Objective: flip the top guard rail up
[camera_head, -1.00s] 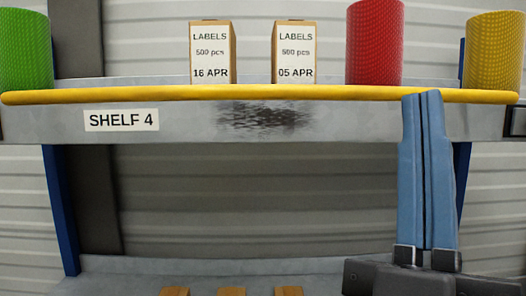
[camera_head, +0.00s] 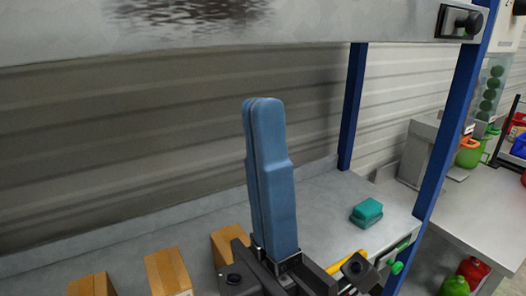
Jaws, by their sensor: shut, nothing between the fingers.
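The yellow top guard rail is out of view. The front edge of the upper shelf (camera_head: 330,18) crosses the top of the view, with a dark scuff on it and a black pivot bracket (camera_head: 461,21) at its right end. My gripper (camera_head: 263,103) has its two blue fingers shut together, empty, pointing up below the shelf edge. Its fingertips appear apart from the shelf.
The lower shelf (camera_head: 320,205) holds several wooden blocks (camera_head: 168,270) and a teal block (camera_head: 366,212). A yellow bar (camera_head: 347,264) shows partly behind my gripper. A blue post (camera_head: 440,150) stands right, with another bench (camera_head: 478,222) beyond.

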